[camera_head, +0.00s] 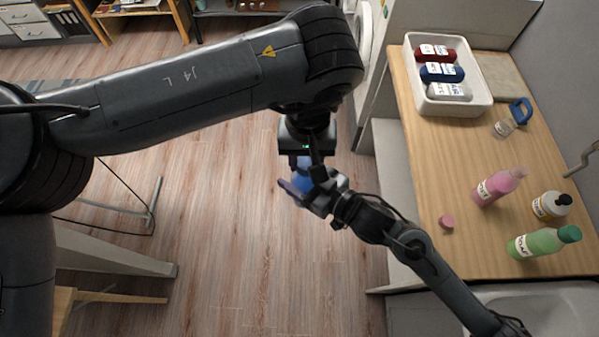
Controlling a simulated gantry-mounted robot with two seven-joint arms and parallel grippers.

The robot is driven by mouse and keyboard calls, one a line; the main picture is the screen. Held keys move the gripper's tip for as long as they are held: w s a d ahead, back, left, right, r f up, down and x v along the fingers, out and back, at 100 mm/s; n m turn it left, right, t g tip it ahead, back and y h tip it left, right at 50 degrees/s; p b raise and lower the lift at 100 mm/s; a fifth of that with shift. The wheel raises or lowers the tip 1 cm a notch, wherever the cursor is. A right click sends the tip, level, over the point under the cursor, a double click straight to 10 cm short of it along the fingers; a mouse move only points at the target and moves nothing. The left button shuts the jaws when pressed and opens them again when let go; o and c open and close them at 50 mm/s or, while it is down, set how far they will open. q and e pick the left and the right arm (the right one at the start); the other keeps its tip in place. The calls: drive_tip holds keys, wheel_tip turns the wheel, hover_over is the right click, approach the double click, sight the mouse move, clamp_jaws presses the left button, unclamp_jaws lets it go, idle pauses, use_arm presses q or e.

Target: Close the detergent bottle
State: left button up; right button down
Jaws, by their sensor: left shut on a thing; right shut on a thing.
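A blue object (303,178), likely the detergent bottle or part of it, is held in mid-air over the floor. My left gripper (304,163) points down and is shut on its upper part. My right gripper (305,195) reaches in from the lower right and is shut on it lower down. The grippers hide much of the object, so I cannot tell whether a cap is seated on it.
A basin (540,305) lies below.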

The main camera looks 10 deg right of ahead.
use_arm(q)
drive_tip(key=m, duration=0.3)
drive_tip(key=shift+m, duration=0.3)
drive_tip(key=m, duration=1)
drive_tip(key=shift+m, duration=0.3)
drive_tip(key=m, duration=1)
drive_tip(key=shift+f+m, duration=0.1)
drive_tip(key=shift+m, duration=0.3)
drive_tip(key=m, duration=0.4)
drive_tip(key=o, duration=1.2)
drive_tip(key=shift+o, duration=0.2)
